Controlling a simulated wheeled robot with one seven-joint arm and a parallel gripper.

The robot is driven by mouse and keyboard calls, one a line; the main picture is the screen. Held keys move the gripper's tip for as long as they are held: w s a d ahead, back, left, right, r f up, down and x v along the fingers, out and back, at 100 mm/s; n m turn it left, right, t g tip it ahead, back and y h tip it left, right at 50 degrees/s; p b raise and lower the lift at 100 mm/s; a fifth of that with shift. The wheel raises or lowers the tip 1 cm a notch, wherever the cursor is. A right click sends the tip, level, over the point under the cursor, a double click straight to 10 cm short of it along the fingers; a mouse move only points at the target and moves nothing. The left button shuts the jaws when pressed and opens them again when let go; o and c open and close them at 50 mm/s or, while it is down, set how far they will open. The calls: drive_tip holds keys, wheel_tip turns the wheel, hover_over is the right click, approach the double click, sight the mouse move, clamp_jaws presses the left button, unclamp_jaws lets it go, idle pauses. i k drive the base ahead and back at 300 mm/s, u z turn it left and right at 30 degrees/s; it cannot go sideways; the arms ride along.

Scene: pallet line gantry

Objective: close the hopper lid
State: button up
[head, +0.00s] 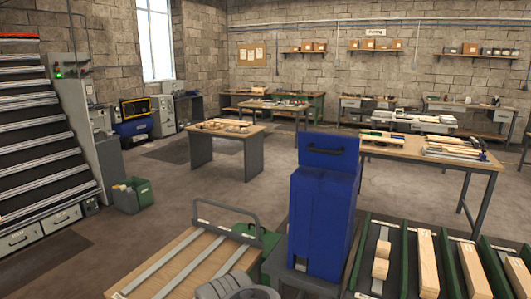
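The blue hopper (318,222) stands right of the middle, on a grey stand. Its blue lid (328,168) stands up at the back edge of the hopper, open, with a dark bar handle (328,151) across its upper part. The inside of the hopper is hidden from this height. Grey rounded parts at the bottom edge look like links of my arm. My gripper does not show, so its place relative to the lid cannot be told.
A wooden-topped bench with metal rails (185,262) lies left of the hopper. Green-sided lanes holding wooden blocks (428,265) lie to its right. A table with stacked boards (440,149) stands behind right. Open floor (190,185) lies behind left, with a green bin (133,196).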

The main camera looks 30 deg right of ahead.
sight(333, 152)
drive_tip(key=u, duration=0.1)
drive_tip(key=i, duration=0.95)
